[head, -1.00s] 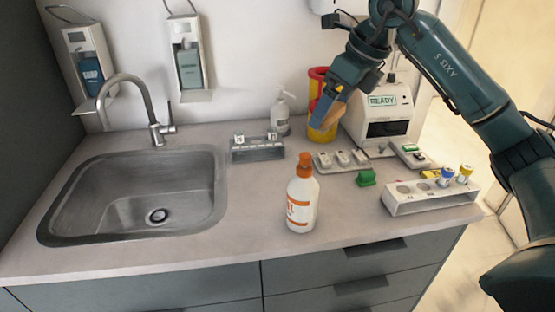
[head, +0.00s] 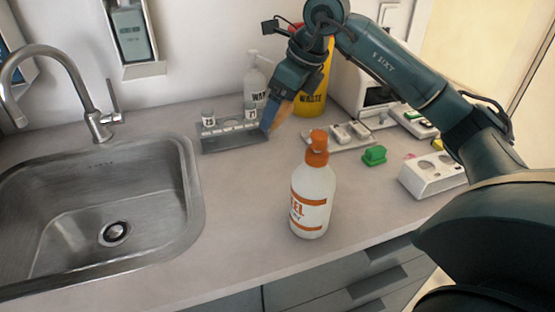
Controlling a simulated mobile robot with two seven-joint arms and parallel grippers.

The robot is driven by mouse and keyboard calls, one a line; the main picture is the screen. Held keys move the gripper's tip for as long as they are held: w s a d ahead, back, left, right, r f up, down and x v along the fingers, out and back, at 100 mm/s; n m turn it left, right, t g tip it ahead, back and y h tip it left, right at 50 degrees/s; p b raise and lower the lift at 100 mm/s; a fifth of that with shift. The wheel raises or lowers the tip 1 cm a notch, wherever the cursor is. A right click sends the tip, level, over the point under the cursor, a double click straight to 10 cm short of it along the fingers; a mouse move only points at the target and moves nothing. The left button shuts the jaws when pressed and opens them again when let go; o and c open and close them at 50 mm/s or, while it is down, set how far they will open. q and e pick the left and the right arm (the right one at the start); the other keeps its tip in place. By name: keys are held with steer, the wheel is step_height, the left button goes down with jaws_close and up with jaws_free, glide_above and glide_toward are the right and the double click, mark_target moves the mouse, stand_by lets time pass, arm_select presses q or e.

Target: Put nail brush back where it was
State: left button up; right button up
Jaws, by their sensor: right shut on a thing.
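My right gripper (head: 276,114) is above the back of the counter, by the right end of a grey rack (head: 235,143). Its blue fingers are shut on a small tan, wood-coloured piece, which looks like the nail brush (head: 285,113). The fingers hide part of it, and I cannot tell whether it touches the rack. The rack holds small white-capped jars, with a row of light slots between them. My left gripper is not in view.
A gel bottle (head: 313,200) with an orange cap stands in front. A white pump bottle (head: 253,85) and yellow waste bin (head: 314,92) stand behind. A green block (head: 374,155), a low tray (head: 318,141) and a white rack (head: 425,181) are right. The sink (head: 190,205) is left.

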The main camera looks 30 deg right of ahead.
step_height(320, 180, down, 10)
steer(key=shift+r, duration=0.2)
stand_by(0.3)
steer(key=shift+f, duration=0.2)
steer(key=o, duration=0.8)
steer(key=shift+r, duration=0.1)
steer(key=v, duration=1.2)
steer(key=shift+r, duration=0.1)
